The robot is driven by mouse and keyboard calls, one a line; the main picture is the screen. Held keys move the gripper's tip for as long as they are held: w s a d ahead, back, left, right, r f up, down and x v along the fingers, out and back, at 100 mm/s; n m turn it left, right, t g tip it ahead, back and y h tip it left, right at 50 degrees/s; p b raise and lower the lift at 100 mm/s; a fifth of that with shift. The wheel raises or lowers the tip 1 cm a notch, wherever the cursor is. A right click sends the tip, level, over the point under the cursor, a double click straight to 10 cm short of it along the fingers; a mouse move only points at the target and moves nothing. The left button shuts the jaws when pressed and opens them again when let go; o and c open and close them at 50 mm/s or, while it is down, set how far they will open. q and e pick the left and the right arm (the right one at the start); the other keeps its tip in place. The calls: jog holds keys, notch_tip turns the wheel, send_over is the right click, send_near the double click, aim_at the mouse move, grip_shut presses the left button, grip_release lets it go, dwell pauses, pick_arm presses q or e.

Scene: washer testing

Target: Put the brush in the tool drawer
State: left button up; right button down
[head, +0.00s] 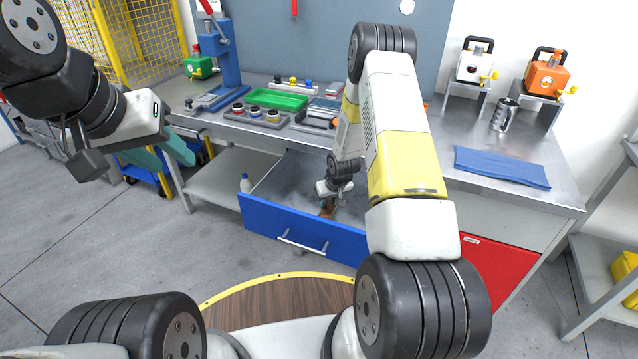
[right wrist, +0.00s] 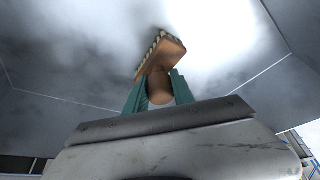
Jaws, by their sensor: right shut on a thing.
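The brush (right wrist: 165,58) has a wooden body with pale bristles along one edge. In the right wrist view its handle sits between the two teal fingers of my right gripper (right wrist: 158,98), which is shut on it. In the head view a small brown part of the brush (head: 327,209) shows under my right gripper (head: 328,196). The blue-fronted tool drawer (head: 300,228) is pulled open, and the gripper and brush are inside its opening. I cannot tell whether the brush touches the drawer floor. My left gripper (head: 168,156) is open and empty, left of the drawer.
The metal workbench (head: 420,150) above holds a green tray (head: 278,99), a blue press (head: 225,60), a blue cloth (head: 500,167) and a metal mug (head: 504,115). A red drawer (head: 497,270) is right of the open one.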

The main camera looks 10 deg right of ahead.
jog(key=shift+f, duration=0.15)
jog(key=c, duration=1.1)
grip_release()
